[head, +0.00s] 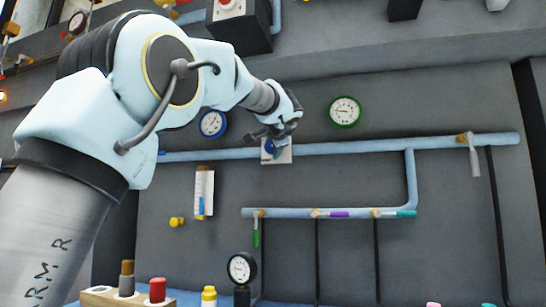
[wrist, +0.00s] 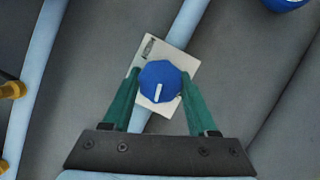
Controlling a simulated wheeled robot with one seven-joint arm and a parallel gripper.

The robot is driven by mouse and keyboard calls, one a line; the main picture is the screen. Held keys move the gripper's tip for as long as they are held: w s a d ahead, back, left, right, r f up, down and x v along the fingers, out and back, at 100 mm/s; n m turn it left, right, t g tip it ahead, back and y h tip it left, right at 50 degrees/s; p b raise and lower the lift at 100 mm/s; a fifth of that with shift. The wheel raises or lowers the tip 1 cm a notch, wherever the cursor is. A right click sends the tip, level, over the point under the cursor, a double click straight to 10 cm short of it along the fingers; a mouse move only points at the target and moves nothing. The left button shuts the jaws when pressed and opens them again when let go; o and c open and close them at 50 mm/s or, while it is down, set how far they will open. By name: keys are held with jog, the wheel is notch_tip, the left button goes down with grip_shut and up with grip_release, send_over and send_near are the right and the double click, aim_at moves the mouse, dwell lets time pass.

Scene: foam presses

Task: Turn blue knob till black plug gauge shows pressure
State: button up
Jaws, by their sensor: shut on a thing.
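The blue knob (wrist: 160,75) sits on a white plate (wrist: 186,62) on the horizontal pipe. Its white mark points down in the wrist view. My gripper (wrist: 160,83) has its green fingers closed on both sides of the knob. In the head view my gripper (head: 272,136) is at the pipe, and the blue knob (head: 271,147) shows partly beneath it. The black gauge (head: 242,268) stands on a black plug at the bench, below the pipes. Its dial faces me, but its needle reading is too small to tell.
A blue-rimmed gauge (head: 212,124) is left of my gripper, a green-rimmed gauge (head: 345,111) right. The lower pipe (head: 280,213) carries several coloured valve handles. A hanging tag (head: 203,194) and yellow knob (head: 177,222) are on the wall. A red button (head: 157,290) is at the bench.

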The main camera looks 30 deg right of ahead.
jog(key=shift+f+m+b, duration=0.1)
jog(key=shift+m+b, duration=0.35)
jog(key=shift+m, duration=0.05)
jog(key=o, duration=1.4)
jog(key=b+v, duration=0.3)
jog(key=v, duration=0.7)
jog(key=shift+s+f, duration=0.1)
jog(key=shift+s, duration=0.35)
